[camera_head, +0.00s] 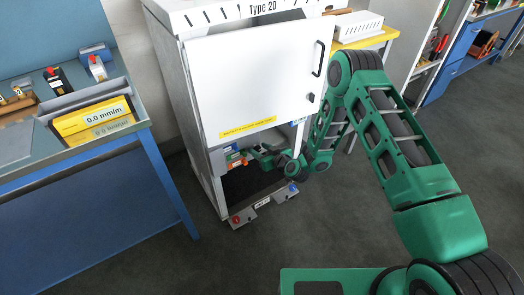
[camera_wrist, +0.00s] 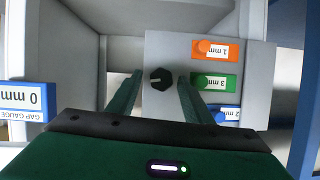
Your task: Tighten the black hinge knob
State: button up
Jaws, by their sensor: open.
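The black knob (camera_wrist: 161,78) shows in the wrist view, with a pale pointer mark on it. It sits on a light grey plate (camera_wrist: 165,45). My gripper (camera_wrist: 160,84) is open, with one green finger on each side of the knob. I cannot tell whether the fingers reach it in depth. In the head view my gripper (camera_head: 257,155) is inside the lower opening of the white cabinet (camera_head: 190,110) marked "Type 20", and the knob cannot be made out there.
Right of the knob are an orange 1 mm tag (camera_wrist: 216,51), a green 3 mm tag (camera_wrist: 214,83) and a blue 2 mm tag (camera_wrist: 228,116). A 0 mm gap gauge (camera_wrist: 22,100) is at left. The cabinet's white door (camera_head: 255,80) hangs above my gripper. A blue bench (camera_head: 90,180) stands left.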

jog(key=c, duration=1.1)
jog(key=shift+o, duration=0.2)
jog(key=shift+d, duration=0.3)
jog(key=shift+a, duration=0.1)
jog(key=shift+w+d+f+m+y, duration=0.25)
jog(key=shift+m+y, duration=1)
jog(key=shift+m, duration=1.4)
jog(key=shift+s+d+f+m+y, duration=0.1)
jog(key=shift+f+m+y, duration=0.25)
jog(key=shift+m+y, duration=1.6)
jog(key=shift+w+d+f+m+y, duration=0.25)
jog(key=shift+m+y, duration=0.35)
jog(key=shift+m, duration=2.7)
jog(key=shift+s+a, duration=0.1)
jog(key=shift+a, duration=0.1)
